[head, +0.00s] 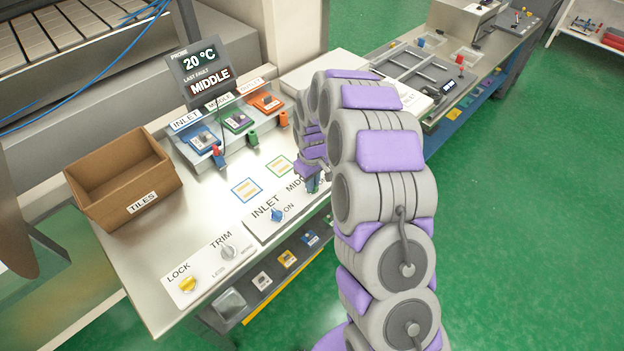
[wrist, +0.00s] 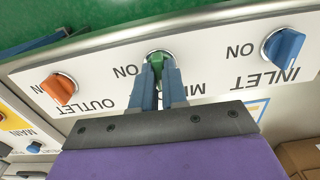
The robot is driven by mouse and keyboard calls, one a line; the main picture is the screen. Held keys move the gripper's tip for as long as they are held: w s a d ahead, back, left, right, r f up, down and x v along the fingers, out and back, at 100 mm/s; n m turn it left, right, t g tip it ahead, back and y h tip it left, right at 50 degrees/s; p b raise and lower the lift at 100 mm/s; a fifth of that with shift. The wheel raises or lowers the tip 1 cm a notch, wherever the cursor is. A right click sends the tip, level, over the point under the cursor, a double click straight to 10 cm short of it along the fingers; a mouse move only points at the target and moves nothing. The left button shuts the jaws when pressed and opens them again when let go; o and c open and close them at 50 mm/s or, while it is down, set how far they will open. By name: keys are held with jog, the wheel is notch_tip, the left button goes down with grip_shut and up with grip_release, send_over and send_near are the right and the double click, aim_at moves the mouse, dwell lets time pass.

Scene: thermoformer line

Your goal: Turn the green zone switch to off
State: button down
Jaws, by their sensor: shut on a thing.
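The green zone switch (wrist: 157,60) is a knob on the white panel strip (wrist: 208,38), between the blue INLET knob (wrist: 284,47) and the orange OUTLET knob (wrist: 59,88). The panel lettering is upside down in the wrist view. My gripper (wrist: 159,73) is shut on the green knob, one finger on each side. The fingers cover part of its MIDDLE label, and ON is legible beside it. I cannot tell the knob's exact angle. In the head view, my arm hides most of the switch; the INLET knob (head: 277,214) shows to its left.
A screen (head: 200,70) reads 20 °C, last fault MIDDLE. A TILES box (head: 124,178) stands on the bench's left. Coloured INLET, MIDDLE and OUTLET units (head: 238,121) stand behind. The TRIM knob (head: 228,251) and yellow LOCK knob (head: 187,284) are front left. Green floor lies right.

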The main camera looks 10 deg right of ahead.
jog(key=shift+w+r, duration=0.15)
jog(key=shift+w, duration=0.05)
dwell(0.4)
jog(key=c, duration=1.2)
grip_release()
jog(key=shift+s+a, duration=0.1)
jog(key=shift+o, duration=0.2)
notch_tip(320, 180, up, 17)
jog(key=p, duration=0.1)
jog(key=s+r+m+b, duration=0.1)
jog(key=s+r, duration=0.1)
jog(key=s, duration=0.6)
jog(key=s+r+m+b, duration=0.1)
jog(key=s+r, duration=0.2)
jog(key=s, duration=0.5)
jog(key=s+d+f+m+g+b, duration=0.1)
jog(key=s+f+m, duration=0.1)
jog(key=s, duration=1)
jog(key=s+d+f+m+b, duration=0.1)
jog(key=s+f+m, duration=0.1)
jog(key=s, duration=1)
jog(key=shift+s+d+m+g+b, duration=0.3)
jog(key=shift+d+g, duration=0.05)
jog(key=shift+g, duration=0.05)
